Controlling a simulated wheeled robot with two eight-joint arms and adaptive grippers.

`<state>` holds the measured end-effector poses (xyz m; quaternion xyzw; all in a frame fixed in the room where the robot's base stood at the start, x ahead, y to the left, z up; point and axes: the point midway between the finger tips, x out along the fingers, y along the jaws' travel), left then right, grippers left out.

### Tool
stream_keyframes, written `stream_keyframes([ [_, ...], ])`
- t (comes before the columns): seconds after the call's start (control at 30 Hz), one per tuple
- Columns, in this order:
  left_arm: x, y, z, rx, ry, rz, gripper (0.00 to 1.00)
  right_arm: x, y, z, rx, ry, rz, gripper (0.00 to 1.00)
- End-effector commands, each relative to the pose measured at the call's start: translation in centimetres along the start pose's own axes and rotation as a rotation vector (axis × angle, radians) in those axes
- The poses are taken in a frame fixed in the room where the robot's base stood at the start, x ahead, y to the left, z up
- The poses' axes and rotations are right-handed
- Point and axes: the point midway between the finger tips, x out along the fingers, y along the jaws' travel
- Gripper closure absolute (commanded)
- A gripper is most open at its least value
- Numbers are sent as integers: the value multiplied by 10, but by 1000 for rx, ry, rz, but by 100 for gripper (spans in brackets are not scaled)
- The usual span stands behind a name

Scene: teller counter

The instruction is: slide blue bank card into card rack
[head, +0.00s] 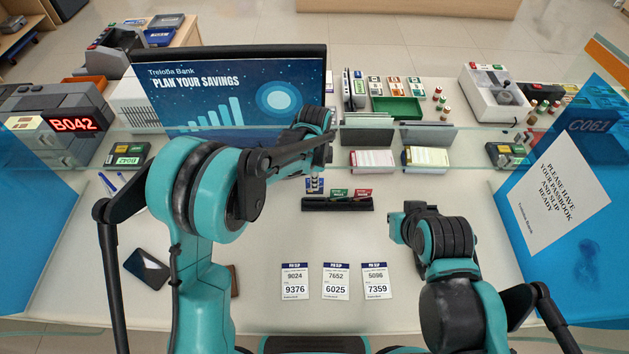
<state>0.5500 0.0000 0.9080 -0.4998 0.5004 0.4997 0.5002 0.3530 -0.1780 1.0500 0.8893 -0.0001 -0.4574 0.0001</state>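The card rack (338,204) is a low black holder in the middle of the counter. A green card (338,194) and a red card (363,193) stand in it. The blue bank card (314,186) is upright at the rack's left end, its top higher than the other two cards. My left gripper (316,168) is right above the blue card and seems shut on its top; my own arm hides much of the fingers. Whether the card's lower edge is in a slot is not clear. My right gripper (396,228) is right of the rack, its fingers mostly hidden.
Three paper slips (336,281) lie in front of the rack. A dark phone-like object (147,268) lies at left. Behind the rack are a glass screen edge, leaflet holders (372,160) and a savings sign (230,95). The counter between rack and slips is clear.

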Motion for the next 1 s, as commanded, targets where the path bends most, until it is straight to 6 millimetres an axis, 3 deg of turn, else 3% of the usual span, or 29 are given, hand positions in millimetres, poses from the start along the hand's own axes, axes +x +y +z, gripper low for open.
stream_keyframes([
  [1.0,52,0,0,-1,0,0,100,31,0,22,0,0,0,100],
])
